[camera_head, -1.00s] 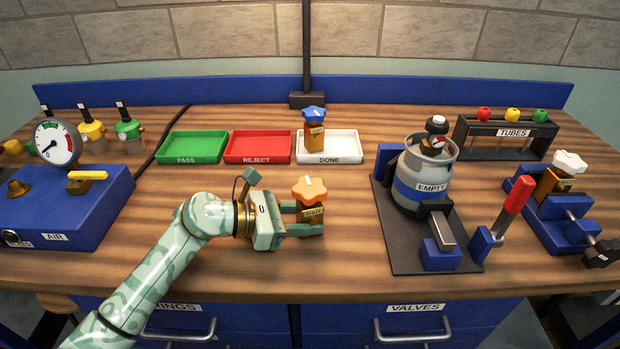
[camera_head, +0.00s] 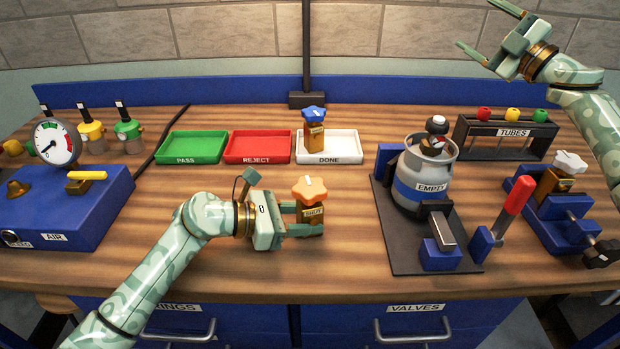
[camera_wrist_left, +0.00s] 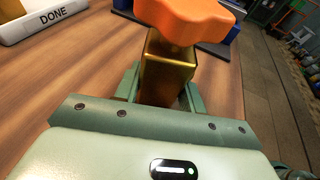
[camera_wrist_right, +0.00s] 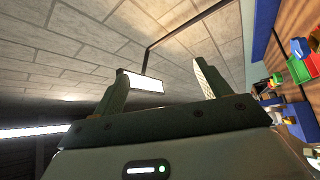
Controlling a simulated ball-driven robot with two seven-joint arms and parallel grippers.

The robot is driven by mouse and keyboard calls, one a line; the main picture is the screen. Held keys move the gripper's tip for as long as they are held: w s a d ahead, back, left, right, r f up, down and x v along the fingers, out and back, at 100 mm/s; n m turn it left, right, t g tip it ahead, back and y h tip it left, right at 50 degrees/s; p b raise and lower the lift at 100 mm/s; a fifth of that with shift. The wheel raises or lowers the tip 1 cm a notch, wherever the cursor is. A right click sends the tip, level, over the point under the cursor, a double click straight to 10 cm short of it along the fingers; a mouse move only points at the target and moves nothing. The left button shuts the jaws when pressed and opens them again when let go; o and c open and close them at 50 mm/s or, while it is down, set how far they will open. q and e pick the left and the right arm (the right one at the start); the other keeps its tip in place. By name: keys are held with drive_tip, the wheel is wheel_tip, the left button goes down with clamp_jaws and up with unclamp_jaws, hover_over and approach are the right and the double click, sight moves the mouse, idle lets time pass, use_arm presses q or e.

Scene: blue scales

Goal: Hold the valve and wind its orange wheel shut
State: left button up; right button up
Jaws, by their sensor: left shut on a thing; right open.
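My left gripper (camera_head: 300,222) is shut on the brass body from the left, below the wheel. In the left wrist view the brass body (camera_wrist_left: 168,72) sits between the fingers, with the orange wheel (camera_wrist_left: 186,18) above them. My right gripper (camera_head: 493,38) is open and empty, raised high at the upper right, far from the valve. In the right wrist view its fingers (camera_wrist_right: 160,90) are spread with nothing between them.
Green PASS (camera_head: 190,148), red REJECT (camera_head: 258,147) and white DONE (camera_head: 345,148) trays lie behind; DONE holds a blue-wheeled valve (camera_head: 313,128). Right of the valve stands an EMPTY cylinder (camera_head: 421,180), then a white-wheeled valve (camera_head: 559,176) in a blue vise. A tube rack (camera_head: 505,137) stands behind.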

drive_tip(key=s+a+n+g+y, duration=0.2)
drive_tip(key=a+n+g, duration=0.4)
drive_tip(key=a, duration=0.4)
drive_tip(key=s+a+n+g+y, duration=0.2)
drive_tip(key=a+n+g, duration=0.1)
drive_tip(key=a+n, duration=0.5)
drive_tip(key=n+g+h, duration=0.8)
drive_tip(key=n+h, duration=0.8)
drive_tip(key=n, duration=0.6)
hover_over(310, 186)
wheel_tip(310, 186, down, 10)
wheel_tip(310, 186, down, 11)
drive_tip(key=shift+f, duration=0.15)
drive_tip(key=c, duration=1)
